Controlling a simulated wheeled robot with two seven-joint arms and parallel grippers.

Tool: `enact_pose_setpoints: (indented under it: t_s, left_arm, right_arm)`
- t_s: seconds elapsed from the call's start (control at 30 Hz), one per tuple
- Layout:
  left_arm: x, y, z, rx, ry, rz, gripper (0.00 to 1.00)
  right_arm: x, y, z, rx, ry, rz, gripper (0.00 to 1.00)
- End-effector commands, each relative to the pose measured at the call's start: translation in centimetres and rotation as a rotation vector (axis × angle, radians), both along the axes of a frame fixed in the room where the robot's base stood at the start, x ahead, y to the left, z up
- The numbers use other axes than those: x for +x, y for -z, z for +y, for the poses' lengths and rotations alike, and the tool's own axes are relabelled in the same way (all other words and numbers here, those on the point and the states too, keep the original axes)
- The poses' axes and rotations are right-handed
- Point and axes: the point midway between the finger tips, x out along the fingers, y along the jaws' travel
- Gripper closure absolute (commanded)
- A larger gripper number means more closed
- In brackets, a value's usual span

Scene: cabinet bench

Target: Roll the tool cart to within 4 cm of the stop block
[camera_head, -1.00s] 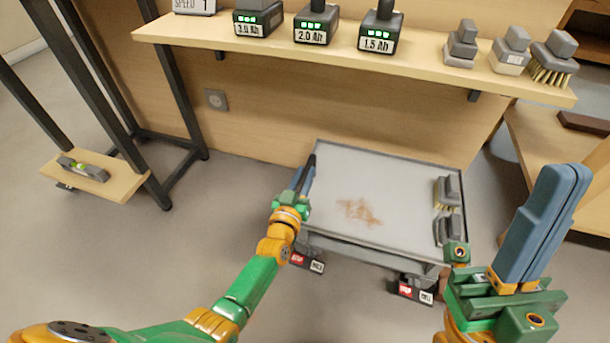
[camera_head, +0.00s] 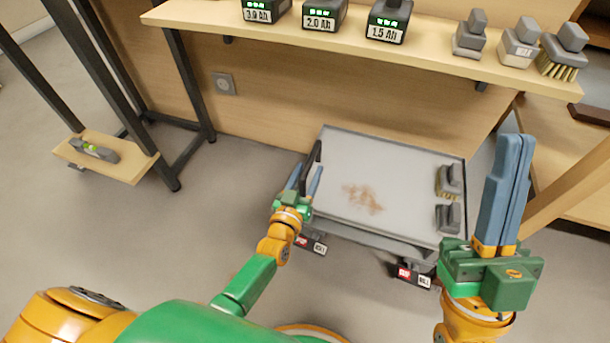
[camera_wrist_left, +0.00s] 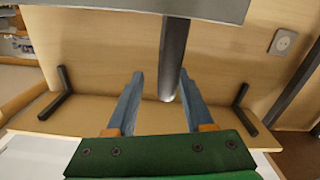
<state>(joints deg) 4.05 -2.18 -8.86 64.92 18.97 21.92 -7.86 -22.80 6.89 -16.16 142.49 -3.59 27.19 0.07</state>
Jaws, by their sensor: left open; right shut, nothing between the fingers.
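The tool cart (camera_head: 400,177) has a grey tray top with a rusty stain and stands on the floor below the shelf. Its dark handle (camera_head: 317,153) is at the tray's left side. My left gripper (camera_head: 305,172) is open at the handle. In the left wrist view the dark handle bar (camera_wrist_left: 174,55) stands between or just beyond the two spread blue fingers (camera_wrist_left: 160,78); contact cannot be told. My right gripper (camera_head: 517,140) is shut and empty, raised in front of the cart's right side. I cannot pick out the stop block.
Two brushes (camera_head: 448,181) sit on the tray's right side. Red-and-white tags (camera_head: 311,244) show at the cart's near wheels. A shelf (camera_head: 340,46) with batteries and brushes hangs above. A dark-legged frame with a low board (camera_head: 130,165) stands left; floor between is clear.

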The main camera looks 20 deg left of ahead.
Motion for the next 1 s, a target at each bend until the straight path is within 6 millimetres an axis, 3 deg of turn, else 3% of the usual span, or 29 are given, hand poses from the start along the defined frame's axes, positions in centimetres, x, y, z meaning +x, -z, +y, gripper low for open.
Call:
enact_pose_setpoints:
  t_s: [0.2, 0.4, 0.6, 1.0]
  left_arm:
    - [-1.7, -0.1, 0.0, 0.001, 0.001, 0.001, 0.48]
    - [-2.8, 0.0, 0.0, 0.000, 0.003, 0.000, 0.48]
    - [-3.1, 0.0, 0.0, 0.000, 0.003, -0.001, 0.48]
    - [-3.1, 0.0, 0.0, 0.000, 0.002, 0.000, 0.48]
  right_arm:
    - [3.7, 2.8, 0.3, -0.060, 0.024, 0.246, 1.00]
    - [5.7, 5.4, 0.4, -0.099, 0.041, 0.410, 1.00]
    - [6.3, 6.4, 0.4, -0.113, 0.045, 0.467, 1.00]
    - [6.3, 6.4, 0.4, -0.113, 0.045, 0.466, 1.00]
